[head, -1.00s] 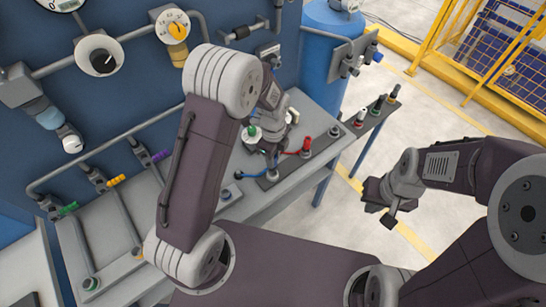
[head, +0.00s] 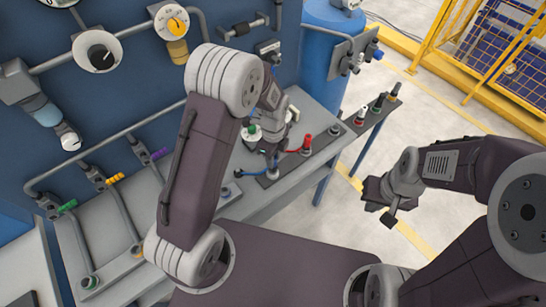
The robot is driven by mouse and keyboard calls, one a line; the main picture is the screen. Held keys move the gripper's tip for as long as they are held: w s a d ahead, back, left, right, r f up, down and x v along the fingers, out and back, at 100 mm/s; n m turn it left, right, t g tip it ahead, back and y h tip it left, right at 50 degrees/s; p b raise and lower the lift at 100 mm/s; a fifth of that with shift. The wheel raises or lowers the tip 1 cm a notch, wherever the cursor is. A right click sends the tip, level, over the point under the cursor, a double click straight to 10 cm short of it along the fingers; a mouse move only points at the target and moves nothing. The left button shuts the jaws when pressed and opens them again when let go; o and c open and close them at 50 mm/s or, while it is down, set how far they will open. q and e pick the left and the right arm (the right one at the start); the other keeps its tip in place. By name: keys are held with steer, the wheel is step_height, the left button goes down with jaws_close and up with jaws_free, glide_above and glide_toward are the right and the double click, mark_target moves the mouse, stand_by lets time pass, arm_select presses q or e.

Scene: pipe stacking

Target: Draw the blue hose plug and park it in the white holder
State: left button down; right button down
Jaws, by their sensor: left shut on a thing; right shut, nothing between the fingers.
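My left gripper (head: 271,157) is over the grey bench, shut on the blue hose plug, and mostly hides it. The blue hose (head: 246,174) shows just left of the fingers and curves up to them. A grey socket (head: 272,174) on the dark strip is right below the fingers; a clear gap between plug and socket cannot be made out. My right gripper (head: 388,205) is shut and empty, out over the floor at the right. I cannot tell which part is the white holder.
A red plug (head: 306,143) with a red hose stands on the same dark strip (head: 320,145), right of the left gripper. A narrow side rack (head: 370,127) holds several coloured plugs. Wall pipes and gauges (head: 98,52) are at the left. A blue tank (head: 325,80) stands behind.

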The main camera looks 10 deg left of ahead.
arm_select(q)
steer(key=shift+f+b, duration=0.55)
steer(key=shift+f, duration=0.4)
steer(key=c, duration=1.1)
jaws_free()
steer(key=shift+r, duration=0.1)
step_height(320, 180, up, 9)
steer(key=shift+f, duration=0.2)
steer(key=shift+r, duration=0.15)
